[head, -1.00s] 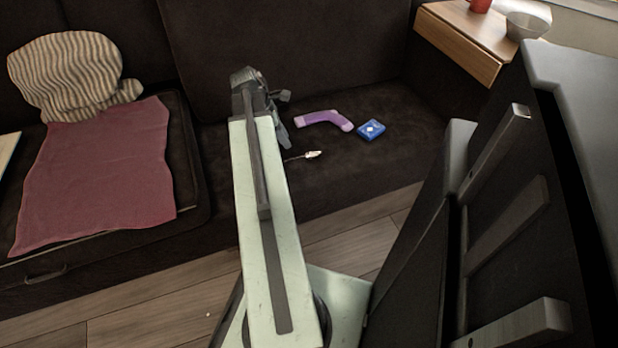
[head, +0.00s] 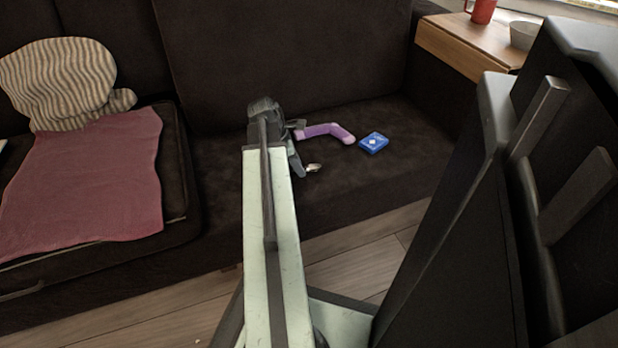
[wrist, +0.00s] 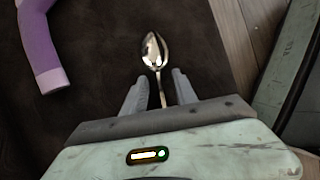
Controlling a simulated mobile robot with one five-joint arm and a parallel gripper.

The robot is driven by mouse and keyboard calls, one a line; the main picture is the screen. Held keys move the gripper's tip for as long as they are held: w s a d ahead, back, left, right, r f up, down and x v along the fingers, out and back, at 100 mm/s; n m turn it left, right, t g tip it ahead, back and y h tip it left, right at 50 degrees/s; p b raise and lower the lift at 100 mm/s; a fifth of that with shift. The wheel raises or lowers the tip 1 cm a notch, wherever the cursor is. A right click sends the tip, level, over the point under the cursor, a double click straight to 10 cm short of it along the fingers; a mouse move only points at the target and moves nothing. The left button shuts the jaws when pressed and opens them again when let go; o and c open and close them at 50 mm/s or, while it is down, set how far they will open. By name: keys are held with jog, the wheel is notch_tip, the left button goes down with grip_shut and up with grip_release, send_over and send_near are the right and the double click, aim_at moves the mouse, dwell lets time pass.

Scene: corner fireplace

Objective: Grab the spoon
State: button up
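The spoon (wrist: 155,52) is shiny metal and lies on the dark sofa seat. In the wrist view its bowl points away from my gripper, and its handle runs back between my two fingers. In the head view only the spoon's bowl (head: 314,168) shows beside my gripper; the rest is hidden behind it. My gripper (wrist: 155,85) is open, with one grey finger on each side of the handle and a gap to it. I cannot tell how high the fingers are above the seat.
A purple bent object (head: 325,131) and a blue box (head: 373,143) lie on the seat to the right. A pink cloth (head: 85,190) and a striped cushion (head: 60,82) are at the left. A wooden side table (head: 462,48) holds a bowl (head: 523,36) and a red cup (head: 483,12).

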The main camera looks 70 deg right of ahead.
jog(key=shift+f, duration=0.1)
grip_shut()
notch_tip(320, 180, up, 10)
jog(key=p, duration=1)
jog(key=shift+r+p, duration=0.2)
jog(key=shift+p, duration=0.2)
